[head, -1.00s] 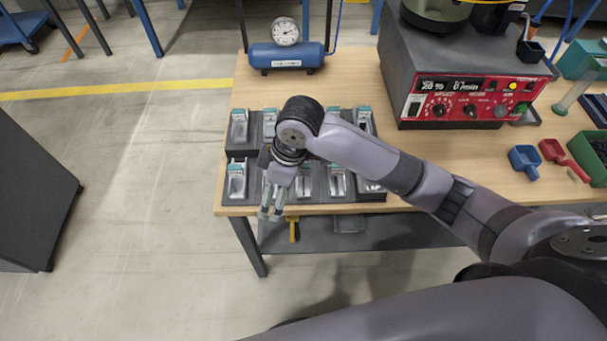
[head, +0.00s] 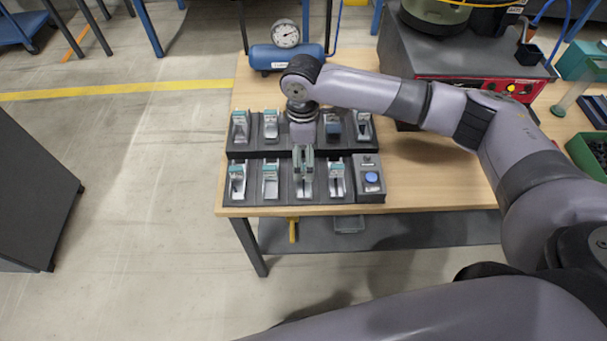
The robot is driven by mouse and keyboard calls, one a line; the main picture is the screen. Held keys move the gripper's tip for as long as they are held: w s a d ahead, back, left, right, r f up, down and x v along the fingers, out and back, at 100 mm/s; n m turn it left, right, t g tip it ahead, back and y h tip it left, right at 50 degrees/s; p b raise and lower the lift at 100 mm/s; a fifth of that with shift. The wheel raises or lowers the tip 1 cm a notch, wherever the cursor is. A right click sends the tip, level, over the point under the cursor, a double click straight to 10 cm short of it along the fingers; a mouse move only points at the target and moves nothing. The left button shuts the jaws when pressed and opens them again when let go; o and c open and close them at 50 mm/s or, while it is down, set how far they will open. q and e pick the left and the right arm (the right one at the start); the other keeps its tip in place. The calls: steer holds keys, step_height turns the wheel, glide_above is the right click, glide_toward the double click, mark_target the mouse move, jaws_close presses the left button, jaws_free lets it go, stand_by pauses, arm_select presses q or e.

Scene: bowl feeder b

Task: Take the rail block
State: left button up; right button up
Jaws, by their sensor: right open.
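A dark two-row rack (head: 250,150) on the wooden table holds several silver fixtures with teal tops, such as the one at the front left (head: 237,182). A dark blue-grey block (head: 332,127) sits in a back-row fixture, right of my right wrist. I cannot tell for sure which piece is the rail block. My right gripper (head: 303,178) points down over the front row's middle place, open, and covers much of what is there. I cannot tell whether its fingers touch anything. My left gripper is not in view.
A grey box with a blue button (head: 371,180) stands at the rack's front right end. A blue air tank (head: 275,57) with a gauge is behind. A red-fronted control unit (head: 520,88) is at the back right. The table (head: 430,180) is bare right of the rack.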

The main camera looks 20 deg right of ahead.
mark_target(303, 168)
step_height(303, 168, down, 4)
steer(key=shift+f, duration=0.2)
steer(key=shift+w+a+f+p, duration=0.15)
steer(key=shift+f+p, duration=0.2)
steer(key=shift+f, duration=0.95)
steer(key=shift+a+f+p, duration=0.1)
steer(key=shift+f+p, duration=0.25)
steer(key=shift+f, duration=0.95)
steer(key=shift+c, duration=0.5)
steer(key=c, duration=0.9)
steer(key=shift+c, duration=0.4)
steer(key=shift+r, duration=0.15)
